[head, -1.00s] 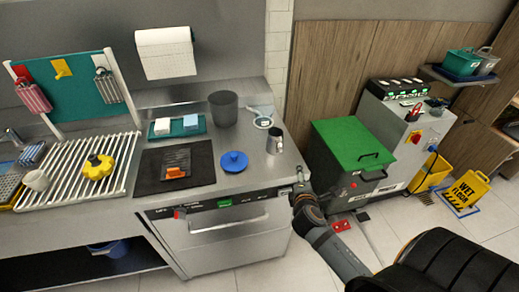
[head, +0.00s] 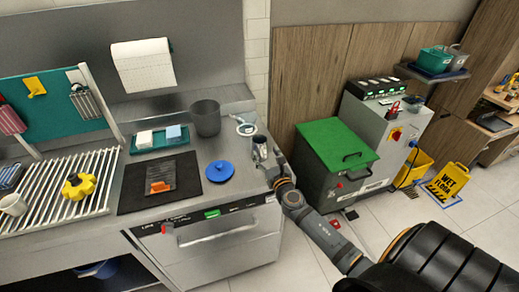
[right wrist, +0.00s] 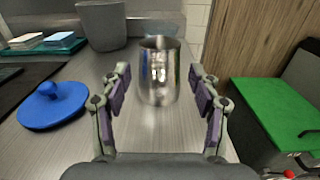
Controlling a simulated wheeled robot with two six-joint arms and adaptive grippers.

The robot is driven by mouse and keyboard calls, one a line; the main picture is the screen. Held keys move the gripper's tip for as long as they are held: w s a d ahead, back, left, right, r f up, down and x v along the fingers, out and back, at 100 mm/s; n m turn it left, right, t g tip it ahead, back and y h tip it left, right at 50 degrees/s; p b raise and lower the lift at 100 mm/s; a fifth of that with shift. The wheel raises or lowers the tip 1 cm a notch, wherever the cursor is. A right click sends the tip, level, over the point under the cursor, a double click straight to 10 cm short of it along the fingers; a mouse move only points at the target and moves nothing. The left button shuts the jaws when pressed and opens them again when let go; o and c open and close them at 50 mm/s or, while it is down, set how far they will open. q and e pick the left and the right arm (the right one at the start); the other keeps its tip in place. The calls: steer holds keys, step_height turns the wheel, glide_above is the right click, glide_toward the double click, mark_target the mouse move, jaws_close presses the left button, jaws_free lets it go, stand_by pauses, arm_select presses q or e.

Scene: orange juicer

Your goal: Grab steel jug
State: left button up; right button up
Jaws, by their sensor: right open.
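The steel jug (head: 259,148) stands upright near the right end of the steel counter. In the right wrist view the shiny steel jug (right wrist: 158,70) stands centred just ahead of the open fingers. My right gripper (head: 270,165) is at the counter's front right edge, close to the jug and partly in front of it. In the right wrist view my right gripper (right wrist: 160,92) is open, with one finger on each side of the jug's near face and nothing held. My left gripper is not in view.
A blue lid (head: 220,171) lies left of the jug, and a grey bin (head: 206,118) stands behind. A teal tray (head: 140,148) holds sponges. A green-topped box (head: 335,142) stands on the floor right of the counter.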

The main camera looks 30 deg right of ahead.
mark_target(262, 148)
steer(key=x, duration=0.6)
steer(key=shift+f, duration=0.1)
steer(key=shift+s, duration=0.25)
steer(key=shift+c, duration=1.2)
steer(key=c, duration=1)
